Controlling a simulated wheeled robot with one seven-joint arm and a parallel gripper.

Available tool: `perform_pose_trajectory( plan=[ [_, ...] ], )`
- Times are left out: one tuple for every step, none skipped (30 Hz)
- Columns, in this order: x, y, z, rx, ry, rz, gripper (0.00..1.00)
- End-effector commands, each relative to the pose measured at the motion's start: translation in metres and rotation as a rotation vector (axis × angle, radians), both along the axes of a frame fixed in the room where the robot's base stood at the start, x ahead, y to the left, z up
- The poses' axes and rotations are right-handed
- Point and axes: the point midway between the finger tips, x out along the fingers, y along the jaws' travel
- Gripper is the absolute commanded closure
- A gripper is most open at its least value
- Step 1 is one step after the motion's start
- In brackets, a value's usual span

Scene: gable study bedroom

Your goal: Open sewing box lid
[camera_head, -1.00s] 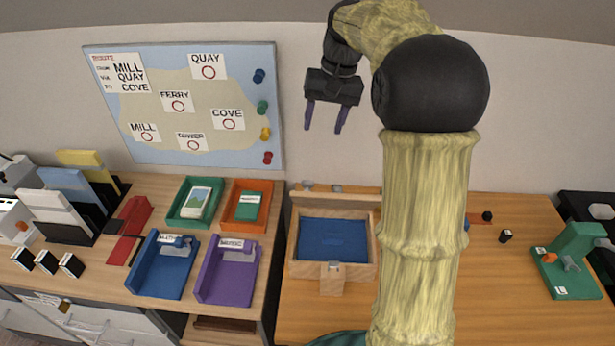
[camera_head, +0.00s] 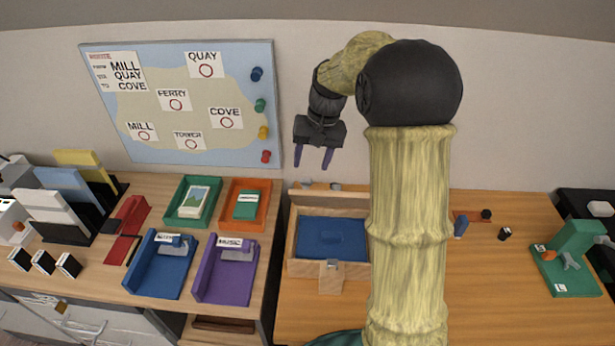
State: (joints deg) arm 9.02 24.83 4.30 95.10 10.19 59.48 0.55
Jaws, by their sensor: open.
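The sewing box appears to be the wooden box (camera_head: 303,262) on the desk, with a blue recessed panel or lining (camera_head: 332,238) inside its rim. A wooden tab with a small metal piece (camera_head: 331,278) is at its front. A wooden strip (camera_head: 335,198) with small metal pieces runs along its back edge. I cannot tell whether the blue area is a lid or the box's floor. My arm hides the box's right side. My gripper (camera_head: 312,160) is open and empty, pointing down in the picture above the back of the box, apart from it.
Green (camera_head: 178,216), orange (camera_head: 263,216), blue (camera_head: 141,281) and purple (camera_head: 206,291) trays stand left of the box. A map board (camera_head: 240,150) is on the wall behind. A green stand (camera_head: 580,285) is at right. The desk right of my arm (camera_head: 500,290) is largely clear.

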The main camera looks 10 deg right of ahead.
Motion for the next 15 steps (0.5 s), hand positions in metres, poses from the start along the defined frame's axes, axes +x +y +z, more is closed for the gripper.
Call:
perform_pose_trajectory(
  plan=[
    [0.0,0.002,-0.01,0.001,0.004,0.002,0.48],
    [0.0,0.003,-0.016,0.001,0.004,0.002,0.48],
    [0.0,0.005,-0.022,0.001,0.004,0.002,0.48],
    [0.0,0.006,-0.027,0.001,0.004,0.002,0.48],
    [0.001,0.006,-0.032,0.001,0.004,0.002,0.48],
    [0.001,0.008,-0.039,0.001,0.004,0.002,0.48],
    [0.001,0.008,-0.043,0.001,0.003,0.002,0.48],
    [0.001,0.009,-0.046,0.001,0.003,0.002,0.48],
    [0.002,0.01,-0.05,0.0,0.002,0.002,0.48],
    [0.002,0.01,-0.053,0.0,0.001,0.001,0.48],
    [0.002,0.011,-0.055,0.0,0.002,0.001,0.48],
    [0.002,0.011,-0.057,0.0,0.002,0.001,0.48],
    [0.002,0.011,-0.058,0.0,0.001,0.001,0.48],
    [0.002,0.011,-0.059,0.0,0.001,0.001,0.48],
    [0.002,0.011,-0.059,0.0,0.0,0.001,0.48]
  ],
)
